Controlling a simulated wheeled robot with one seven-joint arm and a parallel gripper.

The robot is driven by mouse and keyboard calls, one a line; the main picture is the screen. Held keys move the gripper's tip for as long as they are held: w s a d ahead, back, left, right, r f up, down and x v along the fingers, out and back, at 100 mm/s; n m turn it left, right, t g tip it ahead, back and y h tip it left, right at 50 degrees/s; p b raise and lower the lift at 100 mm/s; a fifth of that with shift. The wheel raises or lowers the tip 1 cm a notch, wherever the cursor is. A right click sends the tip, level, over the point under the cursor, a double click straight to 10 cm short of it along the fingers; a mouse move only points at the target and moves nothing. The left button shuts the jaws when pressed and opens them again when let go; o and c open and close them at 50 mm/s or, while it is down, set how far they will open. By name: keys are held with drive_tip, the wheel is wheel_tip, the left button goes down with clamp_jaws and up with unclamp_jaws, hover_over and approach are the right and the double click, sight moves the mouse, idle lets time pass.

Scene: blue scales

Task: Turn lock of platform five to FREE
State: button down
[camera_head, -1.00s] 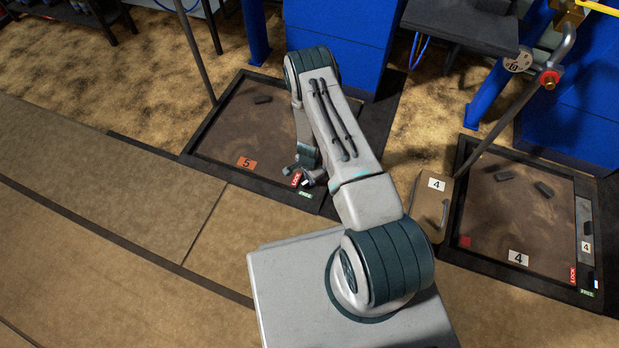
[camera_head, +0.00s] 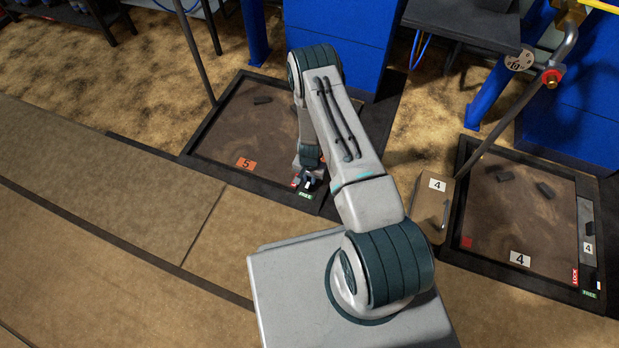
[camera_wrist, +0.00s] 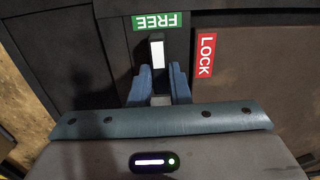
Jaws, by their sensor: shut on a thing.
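Platform five (camera_head: 225,135) is a dark-framed brown plate with an orange "5" label (camera_head: 246,163) in the head view. At its near right corner are a green FREE label (camera_head: 306,195) and a red LOCK label (camera_head: 294,183), the latter partly hidden by my gripper (camera_head: 309,182). In the wrist view, my gripper (camera_wrist: 161,72) is shut on the dark lock lever with a white stripe (camera_wrist: 157,54). The lever points at the FREE label (camera_wrist: 154,21). The LOCK label (camera_wrist: 205,55) lies to its right, clear of the fingers.
Platform four (camera_head: 510,225) lies to the right, with a separate tan board (camera_head: 432,205) with a handle beside it. Blue columns (camera_head: 350,30) stand behind platform five. A thin post (camera_head: 197,55) rises at its far left corner. The floor at left is clear.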

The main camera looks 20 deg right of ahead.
sight(310, 179)
drive_tip(key=shift+w+d, duration=0.1)
drive_tip(key=shift+w, duration=0.05)
drive_tip(key=c, duration=1.4)
unclamp_jaws()
drive_tip(key=shift+o, duration=0.2)
drive_tip(key=shift+r, duration=0.1)
wheel_tip(310, 179, up, 14)
drive_tip(key=p, duration=0.5)
drive_tip(key=shift+f, duration=0.2)
